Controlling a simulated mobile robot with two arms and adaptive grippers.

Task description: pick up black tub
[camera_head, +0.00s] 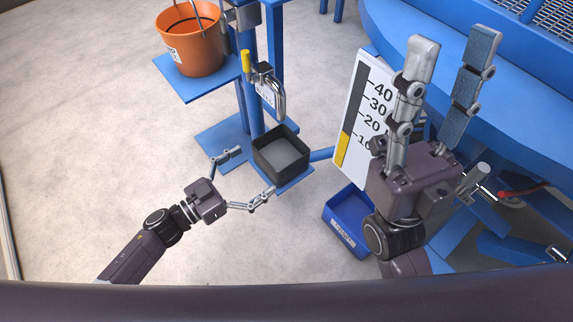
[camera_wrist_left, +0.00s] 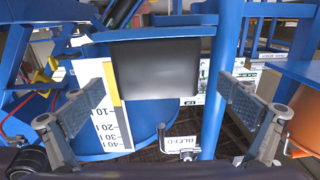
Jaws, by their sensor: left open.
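The black tub (camera_head: 282,163) is a square, open-topped box on a low blue platform beside a blue post. In the left wrist view the tub's dark side (camera_wrist_left: 155,68) faces me between the two fingers. My left gripper (camera_head: 254,173) is open, with its fingers spread just short of the tub's near side. It is empty, and I see no contact. My right gripper (camera_head: 455,50) is raised at the right, open and empty, well away from the tub.
A metal spout with a yellow handle (camera_head: 246,62) hangs above the tub. An orange bucket (camera_head: 190,45) stands on a blue shelf. A numbered scale board (camera_head: 358,110) and a blue bin (camera_head: 345,225) are to the right. Floor at left is clear.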

